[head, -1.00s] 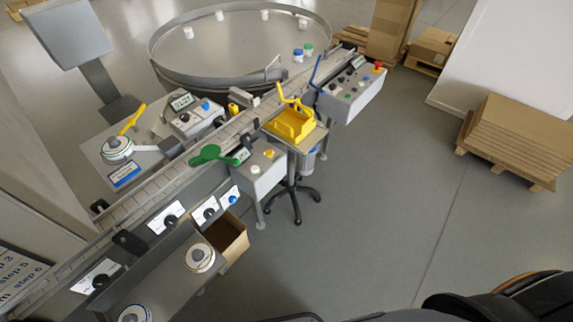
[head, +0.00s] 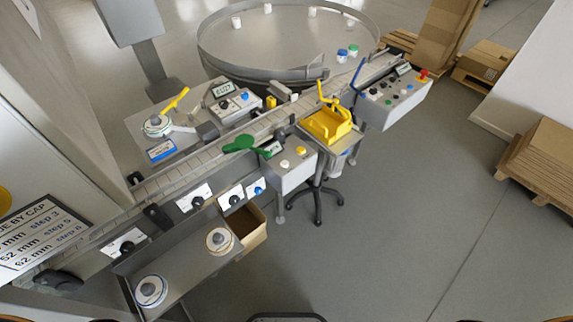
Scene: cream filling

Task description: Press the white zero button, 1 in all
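A white button (head: 285,164) and a yellow button (head: 301,150) sit on top of a grey control box (head: 291,177) beside the conveyor, with a small display (head: 272,149) behind them. Across the conveyor, another box (head: 232,106) has a larger display (head: 222,89) and pale and blue buttons. Lettering on the buttons is too small to read, so I cannot tell which one is marked zero. Neither of my grippers shows in the head view.
A conveyor (head: 172,178) runs diagonally to a round turntable (head: 290,45). A green paddle-shaped part (head: 239,143) and a yellow tray (head: 326,126) are near the box. A black-footed stool stands below.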

